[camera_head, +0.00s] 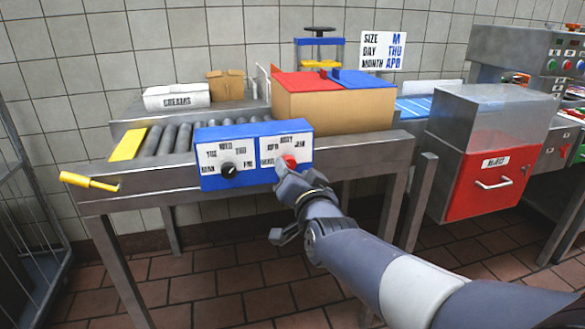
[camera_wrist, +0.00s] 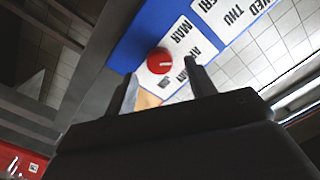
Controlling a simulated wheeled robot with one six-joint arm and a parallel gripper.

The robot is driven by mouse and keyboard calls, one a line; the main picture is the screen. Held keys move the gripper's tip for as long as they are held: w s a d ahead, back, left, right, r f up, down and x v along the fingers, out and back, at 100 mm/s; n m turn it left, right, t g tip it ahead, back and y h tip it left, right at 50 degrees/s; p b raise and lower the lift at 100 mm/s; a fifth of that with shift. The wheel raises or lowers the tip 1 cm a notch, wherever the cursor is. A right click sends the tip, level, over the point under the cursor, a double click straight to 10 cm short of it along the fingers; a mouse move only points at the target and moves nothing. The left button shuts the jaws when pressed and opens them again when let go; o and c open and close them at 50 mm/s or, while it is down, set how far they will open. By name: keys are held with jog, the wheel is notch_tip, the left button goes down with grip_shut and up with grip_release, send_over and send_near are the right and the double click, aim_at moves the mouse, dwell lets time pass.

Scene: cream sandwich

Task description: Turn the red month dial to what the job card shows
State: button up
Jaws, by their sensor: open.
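The red month dial (camera_head: 291,161) sits on the right half of a blue box's front, ringed by white month labels. In the wrist view the red dial (camera_wrist: 159,61) has a white mark pointing roughly right, near a label starting "AP"; I cannot tell its exact setting. "MAR" reads clearly above right of it there. The job card (camera_head: 383,50) on the wall shows size M, day THU and a month that looks like APR. My gripper (camera_head: 281,176) is open in front of the dial; in the wrist view its fingers (camera_wrist: 160,73) appear on either side of it. Contact is unclear.
A black day dial (camera_head: 229,170) is left of the red one on the blue box (camera_head: 209,183). A yellow handle (camera_head: 88,182) sticks out at the conveyor's left end. A red-fronted cabinet (camera_head: 491,184) stands to the right. Floor in front is clear.

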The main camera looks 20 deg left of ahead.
aim_at(288, 162)
jog(key=p+v, duration=0.1)
jog(key=v, duration=0.7)
jog(key=shift+s, duration=0.25)
jog(key=shift+w, duration=0.1)
jog(key=b+x, duration=0.1)
jog(key=x, duration=0.9)
jog(key=shift+w, duration=0.35)
jog(key=shift+s, duration=0.15)
